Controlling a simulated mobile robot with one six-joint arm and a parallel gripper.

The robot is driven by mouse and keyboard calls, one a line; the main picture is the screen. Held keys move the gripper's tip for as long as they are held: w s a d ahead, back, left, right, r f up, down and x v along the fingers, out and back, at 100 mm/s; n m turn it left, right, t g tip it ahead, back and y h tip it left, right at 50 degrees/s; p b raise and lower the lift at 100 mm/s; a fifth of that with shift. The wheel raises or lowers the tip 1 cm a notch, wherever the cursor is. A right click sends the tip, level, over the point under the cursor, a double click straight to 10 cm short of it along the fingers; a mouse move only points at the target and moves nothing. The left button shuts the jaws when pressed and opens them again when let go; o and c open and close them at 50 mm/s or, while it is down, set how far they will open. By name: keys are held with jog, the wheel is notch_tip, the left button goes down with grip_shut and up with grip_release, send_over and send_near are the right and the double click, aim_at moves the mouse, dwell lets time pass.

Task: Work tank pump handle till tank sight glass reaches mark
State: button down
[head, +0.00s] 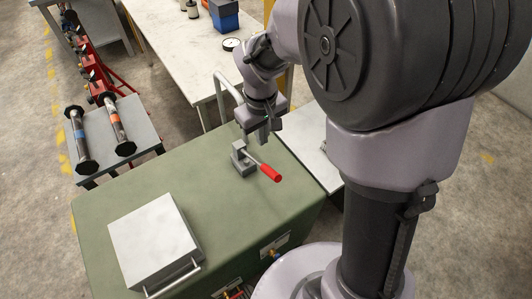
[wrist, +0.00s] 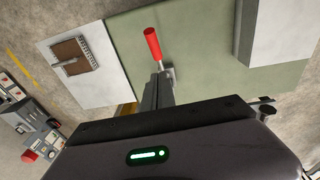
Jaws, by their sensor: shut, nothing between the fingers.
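The green tank (head: 155,175) stands in front of me in the head view. The pump on its top has a grey base (head: 243,160) and a lever with a red handle (head: 269,173), pointing toward the lower right. The red handle also shows at the top of the wrist view (wrist: 152,43). My gripper (head: 263,138) is shut and empty, just above and behind the pump; in the wrist view the gripper (wrist: 157,80) partly covers the pump base. I cannot tell whether it touches the lever. I cannot make out the sight glass or its mark.
A pale box with a bar handle (head: 155,240) sits on the tank's near left. Two flanged spools with blue (head: 79,134) and orange (head: 115,125) bands lie on a grey table at left. A workbench (head: 190,55) with a blue box (head: 224,15) stands behind.

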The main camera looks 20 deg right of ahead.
jog(key=b, duration=0.3)
send_over(268, 169)
jog(key=a, duration=0.2)
notch_tip(268, 169, down, 10)
jog(key=shift+s+d+f+b, duration=0.15)
jog(key=shift+d+f+b, duration=0.25)
jog(key=shift+f, duration=0.45)
jog(key=shift+s+d+f+b, duration=0.2)
jog(key=shift+d+f, duration=0.3)
jog(key=shift+f, duration=0.35)
jog(key=shift+w, duration=0.1)
